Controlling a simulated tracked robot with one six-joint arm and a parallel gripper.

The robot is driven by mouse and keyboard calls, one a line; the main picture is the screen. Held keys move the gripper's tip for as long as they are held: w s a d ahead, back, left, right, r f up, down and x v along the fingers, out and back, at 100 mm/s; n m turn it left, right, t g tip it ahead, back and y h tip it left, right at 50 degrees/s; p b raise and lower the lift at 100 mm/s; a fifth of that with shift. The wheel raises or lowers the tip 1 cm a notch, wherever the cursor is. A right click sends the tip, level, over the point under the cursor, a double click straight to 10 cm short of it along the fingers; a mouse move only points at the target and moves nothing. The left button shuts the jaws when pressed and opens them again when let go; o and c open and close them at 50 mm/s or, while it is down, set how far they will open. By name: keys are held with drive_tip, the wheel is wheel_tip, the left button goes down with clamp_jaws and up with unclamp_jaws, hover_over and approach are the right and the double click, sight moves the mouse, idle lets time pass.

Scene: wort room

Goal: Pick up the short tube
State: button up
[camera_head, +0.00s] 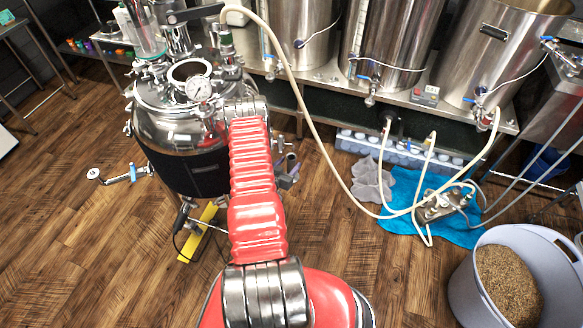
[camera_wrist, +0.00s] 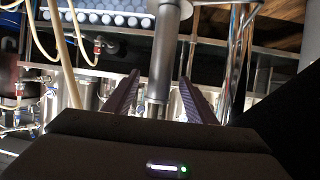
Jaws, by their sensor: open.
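My gripper (camera_wrist: 159,77) is open, with its two dark fingers apart in the wrist view. A grey metal tube (camera_wrist: 159,65) stands upright in the gap between them, beyond or between the fingertips; I cannot tell the depth or whether they touch it. I cannot tell for certain that this is the short tube. In the head view my red arm reaches to the right side of a steel kettle (camera_head: 180,125) with a pressure gauge (camera_head: 198,88). The arm hides my gripper there, and no separate short tube is clear to me.
A long pale hose (camera_head: 312,130) loops from the kettle area to a pump (camera_head: 440,205) on a blue towel (camera_head: 400,189). Steel tanks (camera_head: 400,40) stand on a bench behind. A grain tub (camera_head: 470,292) is at the lower right.

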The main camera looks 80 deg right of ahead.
sight(291, 157)
drive_tip(key=c, duration=1.1)
drive_tip(key=shift+c, duration=0.2)
drive_tip(key=shift+r, duration=1.7)
drive_tip(key=w+a, duration=0.3)
drive_tip(key=a, duration=1.4)
drive_tip(key=shift+w+a, duration=0.2)
drive_tip(key=shift+a, duration=0.2)
